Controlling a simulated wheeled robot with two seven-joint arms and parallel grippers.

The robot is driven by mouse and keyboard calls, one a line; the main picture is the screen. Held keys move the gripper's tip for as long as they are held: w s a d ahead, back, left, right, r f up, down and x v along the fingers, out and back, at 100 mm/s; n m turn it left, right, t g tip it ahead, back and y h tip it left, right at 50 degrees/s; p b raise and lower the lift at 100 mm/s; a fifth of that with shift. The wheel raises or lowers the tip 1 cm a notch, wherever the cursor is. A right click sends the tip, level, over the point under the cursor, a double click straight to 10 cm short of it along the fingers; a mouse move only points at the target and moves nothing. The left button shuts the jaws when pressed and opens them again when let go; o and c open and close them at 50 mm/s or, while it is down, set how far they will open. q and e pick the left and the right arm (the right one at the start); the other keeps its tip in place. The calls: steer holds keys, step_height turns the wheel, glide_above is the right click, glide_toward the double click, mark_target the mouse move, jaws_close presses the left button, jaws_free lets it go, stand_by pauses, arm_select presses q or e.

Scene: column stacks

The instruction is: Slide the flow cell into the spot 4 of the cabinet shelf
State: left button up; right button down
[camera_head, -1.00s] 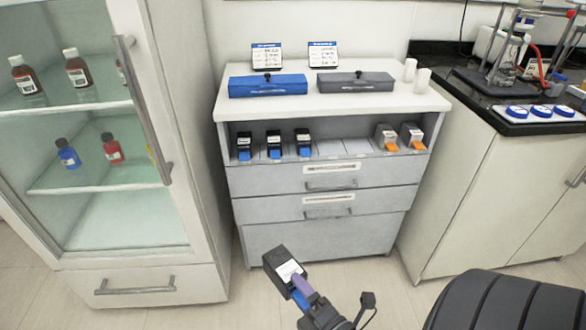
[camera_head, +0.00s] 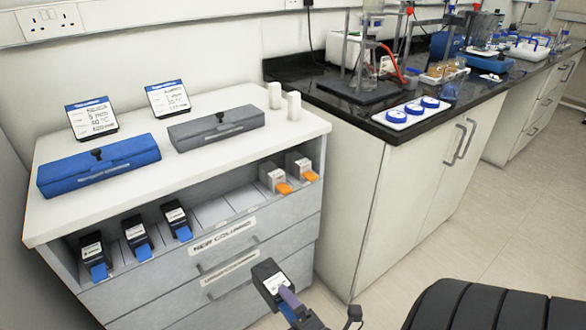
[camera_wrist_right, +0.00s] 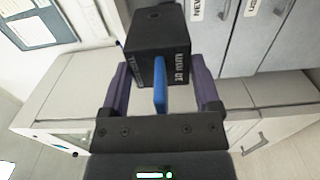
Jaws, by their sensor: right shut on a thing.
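The flow cell is a black box (camera_head: 268,277) with a white label and a blue tab. My right gripper (camera_head: 289,300) is shut on it, in front of the cabinet drawers. In the right wrist view the black box (camera_wrist_right: 156,48) sits beyond the purple fingers, with its blue tab between them. The cabinet shelf (camera_head: 212,211) is the open bay under the top. Three black cells with blue tabs (camera_head: 138,237) stand at its left, two pale cells with orange tabs (camera_head: 287,175) at its right. The places between are empty. My left gripper is not in view.
On the cabinet top are a blue case (camera_head: 100,168), a grey case (camera_head: 217,129), two label cards (camera_head: 92,117) and two white blocks (camera_head: 275,95). A black-topped bench (camera_head: 345,105) with glassware stands right. The floor in front is clear.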

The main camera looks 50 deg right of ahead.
mark_target(266, 277)
steer(key=x, duration=0.2)
steer(key=shift+w+d+b, duration=0.1)
steer(key=shift+w+b, duration=0.2)
steer(key=shift+w, duration=0.05)
steer(key=shift+b+x, duration=0.45)
steer(key=shift+x, duration=2.05)
steer(key=b+x, duration=0.5)
steer(key=x, duration=0.4)
steer(key=b+x, duration=0.5)
steer(key=x, duration=0.5)
steer(key=shift+w+d+f+b, duration=0.15)
steer(key=shift+f+b, duration=0.05)
steer(key=shift+b, duration=0.1)
steer(key=shift+w+d, duration=0.1)
steer(key=shift+w, duration=0.05)
steer(key=shift+f, duration=0.25)
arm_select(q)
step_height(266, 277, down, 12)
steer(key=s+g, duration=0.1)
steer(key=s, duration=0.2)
arm_select(e)
jaws_free()
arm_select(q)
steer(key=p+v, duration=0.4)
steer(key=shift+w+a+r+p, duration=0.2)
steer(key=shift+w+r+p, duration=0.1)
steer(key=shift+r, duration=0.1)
arm_select(e)
steer(key=v, duration=1)
